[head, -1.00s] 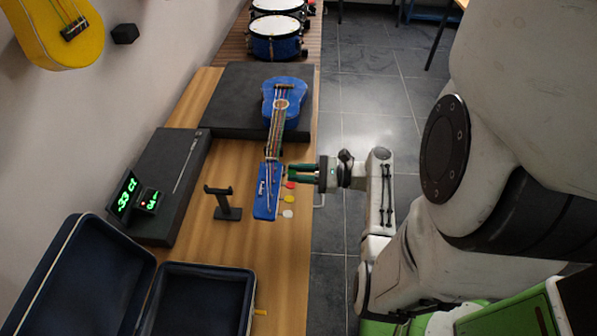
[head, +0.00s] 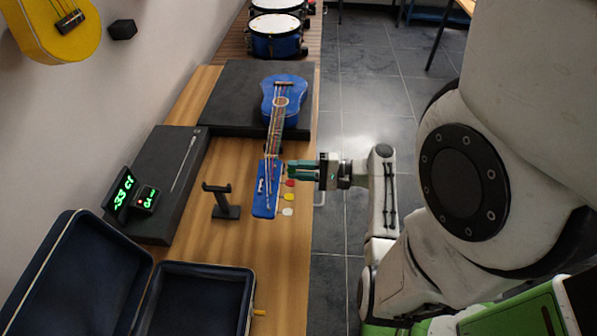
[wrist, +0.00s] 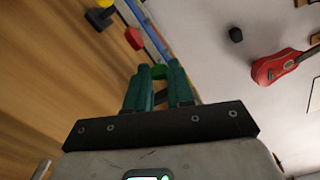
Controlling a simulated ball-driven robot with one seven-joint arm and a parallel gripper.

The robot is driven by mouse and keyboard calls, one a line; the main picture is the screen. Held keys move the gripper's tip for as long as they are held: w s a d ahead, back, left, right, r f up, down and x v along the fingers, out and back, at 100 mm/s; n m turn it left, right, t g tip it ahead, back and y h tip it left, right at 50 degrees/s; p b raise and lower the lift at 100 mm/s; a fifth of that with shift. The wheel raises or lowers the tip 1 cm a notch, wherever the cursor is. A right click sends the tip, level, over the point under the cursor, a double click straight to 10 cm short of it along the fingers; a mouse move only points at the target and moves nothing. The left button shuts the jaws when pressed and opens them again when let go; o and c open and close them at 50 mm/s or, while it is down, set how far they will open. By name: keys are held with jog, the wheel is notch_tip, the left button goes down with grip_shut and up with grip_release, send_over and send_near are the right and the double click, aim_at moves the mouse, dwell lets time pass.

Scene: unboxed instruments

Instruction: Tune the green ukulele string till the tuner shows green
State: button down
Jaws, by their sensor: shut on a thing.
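The blue ukulele (head: 267,190) lies with its body on a dark case and its headstock toward the front. Red (head: 290,183), yellow (head: 289,197) and white (head: 288,211) pegs stick out from its right side. My gripper (head: 292,170) comes in from the right, beside the headstock. In the wrist view it is shut on the green peg (wrist: 158,72), which shows between the fingertips; the fingers hide it in the head view. The tuner (head: 124,191) shows -33 ct in green digits.
A black stand (head: 222,208) is left of the headstock. An open dark blue case (head: 200,268) is at the front left. Drums (head: 276,40) stand at the back. The table's right edge runs beneath my gripper.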

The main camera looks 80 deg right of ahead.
jog(key=n+b, duration=0.2)
jog(key=n, duration=0.2)
jog(key=shift+f+n, duration=0.15)
jog(key=shift+n, duration=0.15)
jog(key=shift+n+b, duration=1.2)
jog(key=shift+n, duration=0.4)
jog(key=shift+r, duration=0.2)
jog(key=c, duration=1.3)
grip_release()
jog(key=shift+o, duration=0.2)
jog(key=s+b, duration=0.1)
jog(key=s, duration=0.9)
jog(key=shift+s+d+b, duration=0.4)
jog(key=shift+d, duration=0.05)
